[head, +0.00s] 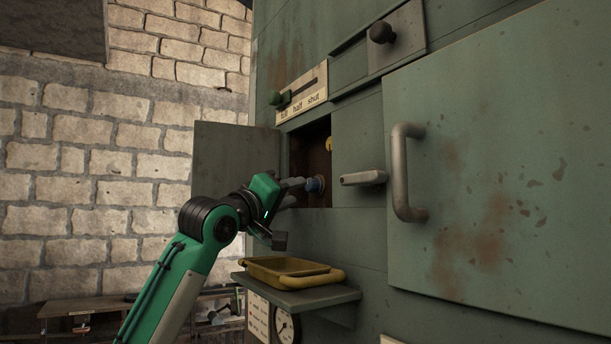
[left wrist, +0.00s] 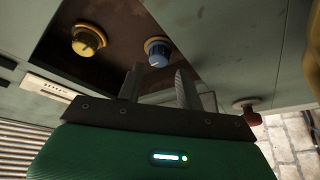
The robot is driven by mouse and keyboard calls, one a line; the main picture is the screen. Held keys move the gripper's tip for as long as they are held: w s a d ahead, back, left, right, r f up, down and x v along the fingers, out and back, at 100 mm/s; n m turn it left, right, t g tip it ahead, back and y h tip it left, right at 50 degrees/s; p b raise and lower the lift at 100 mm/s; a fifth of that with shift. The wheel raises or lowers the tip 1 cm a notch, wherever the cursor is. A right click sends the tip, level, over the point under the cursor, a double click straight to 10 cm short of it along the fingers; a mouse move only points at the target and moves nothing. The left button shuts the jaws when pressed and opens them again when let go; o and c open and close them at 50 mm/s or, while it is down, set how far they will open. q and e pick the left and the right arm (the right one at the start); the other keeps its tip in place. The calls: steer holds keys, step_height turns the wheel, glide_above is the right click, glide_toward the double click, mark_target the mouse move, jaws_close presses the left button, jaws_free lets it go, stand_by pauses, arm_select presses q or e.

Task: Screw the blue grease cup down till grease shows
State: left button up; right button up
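The blue grease cup (head: 315,184) sits low in an open recess in the green cabinet. In the left wrist view it is a blue ribbed cap (left wrist: 157,51) with a pale mark, just ahead of the fingertips. My left gripper (head: 299,190) reaches in at the recess mouth. In the left wrist view its two fingers (left wrist: 159,72) stand apart, with the cup between their lines; I cannot tell whether they touch it. No grease is discernible at the cup. My right gripper is not in view.
A yellow cup (left wrist: 88,40) is beside the blue one. The recess door (head: 228,160) stands open at left. A grey latch (head: 362,178) and large handle (head: 400,172) stick out at right. A yellow tray (head: 262,270) rests on a shelf below. A lever plate (head: 302,93) is above.

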mark_target(308, 186)
arm_select(q)
steer(key=p+x, duration=0.2)
steer(key=x, duration=0.1)
steer(key=shift+w+d+r, duration=0.1)
steer(key=shift+w+r, duration=0.05)
steer(key=shift+r, duration=0.2)
steer(key=shift+w+d, duration=0.3)
steer(key=shift+w, duration=0.1)
steer(key=shift+w+d, duration=0.1)
steer(key=shift+w, duration=0.05)
steer(key=c, duration=0.6)
steer(key=shift+c, duration=0.5)
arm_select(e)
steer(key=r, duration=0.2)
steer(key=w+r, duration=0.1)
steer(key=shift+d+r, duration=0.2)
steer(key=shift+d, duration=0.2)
